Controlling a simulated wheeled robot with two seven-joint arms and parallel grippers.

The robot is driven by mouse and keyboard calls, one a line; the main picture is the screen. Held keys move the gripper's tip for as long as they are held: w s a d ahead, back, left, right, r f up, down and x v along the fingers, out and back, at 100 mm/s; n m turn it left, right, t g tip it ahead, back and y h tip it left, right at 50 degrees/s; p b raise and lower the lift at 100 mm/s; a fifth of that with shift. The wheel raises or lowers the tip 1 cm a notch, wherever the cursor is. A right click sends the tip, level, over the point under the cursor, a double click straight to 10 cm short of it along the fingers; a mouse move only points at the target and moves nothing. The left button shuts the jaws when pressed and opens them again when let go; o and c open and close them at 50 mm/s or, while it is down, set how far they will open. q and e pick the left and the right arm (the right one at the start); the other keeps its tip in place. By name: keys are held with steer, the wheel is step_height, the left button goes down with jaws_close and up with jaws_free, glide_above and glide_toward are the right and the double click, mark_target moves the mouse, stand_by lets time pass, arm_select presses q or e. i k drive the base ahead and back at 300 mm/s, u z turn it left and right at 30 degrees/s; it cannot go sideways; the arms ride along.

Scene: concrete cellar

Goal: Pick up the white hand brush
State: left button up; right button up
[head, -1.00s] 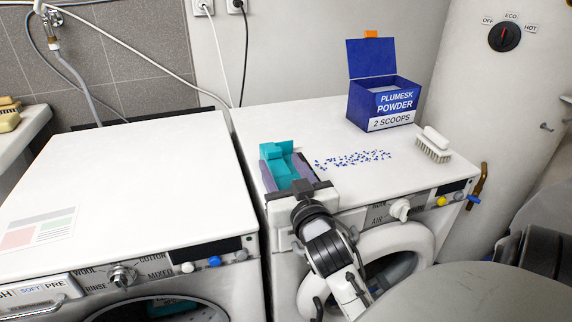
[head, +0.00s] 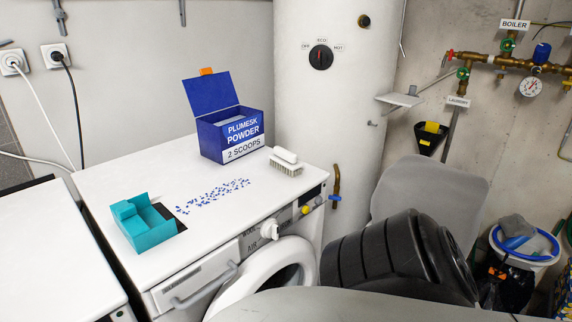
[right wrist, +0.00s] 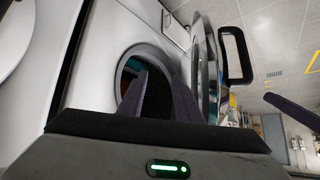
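The white hand brush (head: 285,164) lies on the right-hand washing machine's top, near its right edge, with white bristles along its front. No gripper is near it. My right gripper (right wrist: 160,76) shows only in the right wrist view, low in front of a machine's round door opening. Its two dark purple fingers stand apart, and I see nothing held between them; the space there is dark. My left gripper is not in the head view.
A blue powder box (head: 230,132) with its lid up stands left of the brush. Blue granules (head: 212,196) lie scattered in front. A teal scoop-like piece (head: 145,228) sits at the machine's front left. The boiler (head: 325,110) rises behind the brush.

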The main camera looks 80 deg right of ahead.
mark_target(287, 160)
steer(key=k, duration=1.25)
steer(key=z, duration=1.05)
steer(key=i, duration=1)
steer(key=z, duration=0.9)
steer(key=k, duration=0.5)
steer(key=z, duration=1.3)
steer(key=i, duration=1.15)
steer(key=u, duration=1.4)
